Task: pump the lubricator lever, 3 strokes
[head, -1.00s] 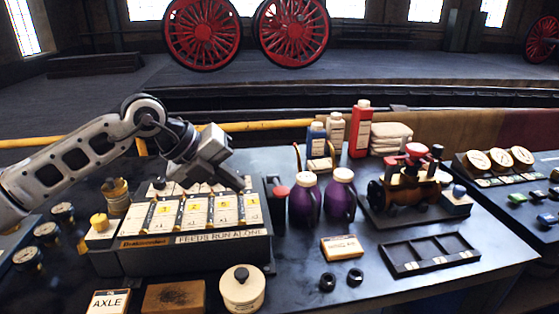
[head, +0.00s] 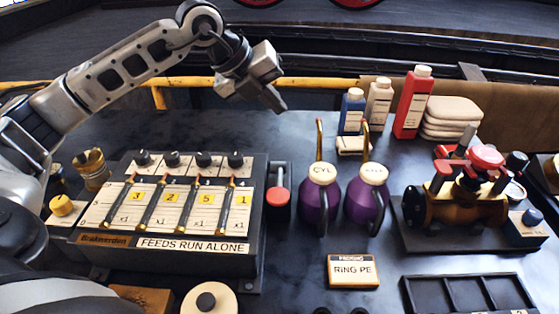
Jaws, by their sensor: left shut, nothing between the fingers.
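The lubricator (head: 215,258) is a dark box with a sloped face, several sight-feed columns marked 3, 2, 5, 1 and a plate reading "FEEDS RUN ALONE". Black knobs line its top. A lever with a red knob (head: 277,196) stands at its right side in a dark bracket. My left gripper (head: 277,104) is shut and empty. It hangs in the air above and beyond the lever, apart from it, pointing down and right. My right gripper is not in view.
Two purple oil cans (head: 320,200) stand right of the lever, with spouts rising. Bottles (head: 413,103) and folded cloths (head: 452,117) stand behind them. A brass valve assembly (head: 455,208) is at right. A carton (head: 353,271) and a round tin (head: 208,300) lie in front.

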